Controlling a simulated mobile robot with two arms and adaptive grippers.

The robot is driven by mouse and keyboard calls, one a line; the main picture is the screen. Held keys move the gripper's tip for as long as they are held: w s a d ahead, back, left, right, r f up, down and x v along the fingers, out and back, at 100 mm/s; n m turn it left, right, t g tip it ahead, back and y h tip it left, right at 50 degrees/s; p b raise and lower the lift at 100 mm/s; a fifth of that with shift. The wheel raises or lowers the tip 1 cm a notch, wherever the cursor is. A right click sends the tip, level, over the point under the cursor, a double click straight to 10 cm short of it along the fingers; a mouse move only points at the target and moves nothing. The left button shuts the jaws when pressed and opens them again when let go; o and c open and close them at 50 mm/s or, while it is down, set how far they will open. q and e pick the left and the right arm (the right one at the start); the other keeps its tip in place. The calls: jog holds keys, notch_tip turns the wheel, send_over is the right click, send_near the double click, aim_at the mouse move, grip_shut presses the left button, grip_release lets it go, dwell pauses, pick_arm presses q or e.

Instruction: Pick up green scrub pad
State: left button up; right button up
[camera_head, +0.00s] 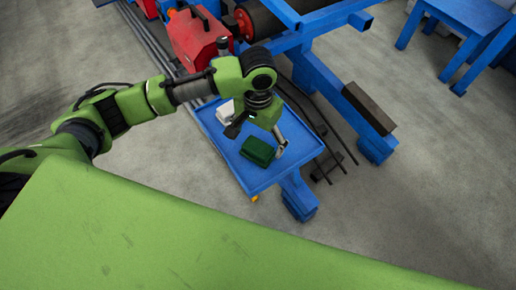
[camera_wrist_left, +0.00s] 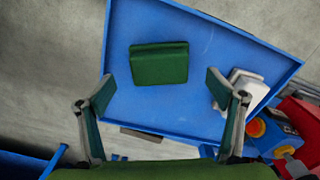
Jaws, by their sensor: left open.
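The green scrub pad (camera_head: 258,152) lies on the blue tray (camera_head: 243,179) in the head view. It is a dark green block, and it also shows in the left wrist view (camera_wrist_left: 159,64), lying on the tray (camera_wrist_left: 205,32). My left gripper (camera_head: 257,142) is over the tray, close to the pad. In the left wrist view my left gripper (camera_wrist_left: 160,87) has its two fingers wide apart with nothing between them. The pad is a little beyond the fingertips. My right gripper is in neither view.
A white object (camera_head: 225,110) lies on the tray and shows beside the right-hand finger in the wrist view (camera_wrist_left: 245,88). A red machine (camera_head: 196,40) and a blue frame with a roller (camera_head: 268,18) stand behind the tray. A blue table (camera_head: 466,14) is at far right.

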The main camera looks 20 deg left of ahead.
aim_at(258, 146)
pick_arm(q)
notch_tip(258, 146, down, 4)
jog(key=shift+s+r+p, duration=0.15)
jog(key=shift+p, duration=0.15)
jog(key=shift+f, duration=0.3)
jog(key=c, duration=1.2)
jog(key=shift+c, duration=0.6)
jog(key=shift+r, duration=0.55)
notch_tip(258, 146, up, 2)
jog(key=shift+s+d+r+b, duration=0.15)
jog(key=shift+r+b, duration=0.1)
jog(key=shift+b, duration=0.15)
jog(key=s+d+r, duration=0.3)
jog(key=s+r, duration=0.6)
jog(key=s, duration=0.3)
jog(key=w+a+r+n, duration=0.3)
jog(key=a+r, duration=0.3)
jog(key=a, duration=0.3)
jog(key=shift+w, duration=0.55)
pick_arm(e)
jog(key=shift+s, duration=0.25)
